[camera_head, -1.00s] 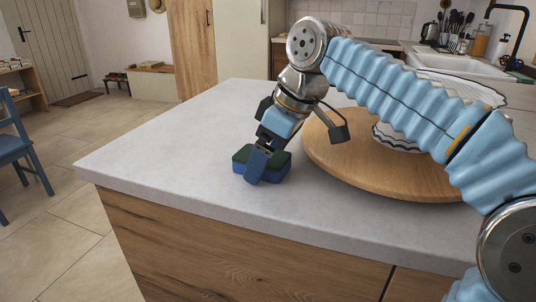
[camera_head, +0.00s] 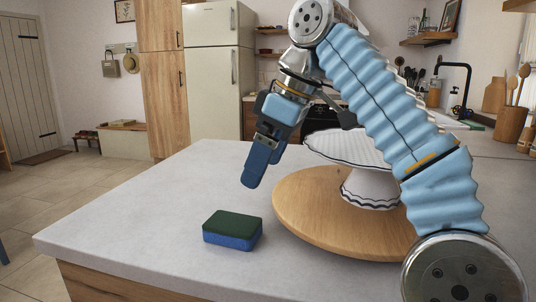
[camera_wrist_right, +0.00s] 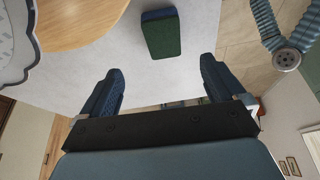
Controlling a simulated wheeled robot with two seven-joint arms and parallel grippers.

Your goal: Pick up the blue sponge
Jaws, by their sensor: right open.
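The blue sponge (camera_head: 232,240), with a dark green top layer, lies flat on the grey countertop near its front edge. My right gripper (camera_head: 254,182) hangs above and behind it in the head view, apart from it. In the right wrist view the sponge (camera_wrist_right: 161,33) lies beyond the fingertips, roughly in line with the gap between them. The two fingers of my right gripper (camera_wrist_right: 161,78) are spread wide with nothing between them. My left gripper is in neither current view.
A round wooden board (camera_head: 300,222) lies right of the sponge on the countertop (camera_head: 140,215). A white cake stand (camera_head: 368,188) with a wavy rim stands on it, partly behind my right arm. The countertop left of the sponge is clear.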

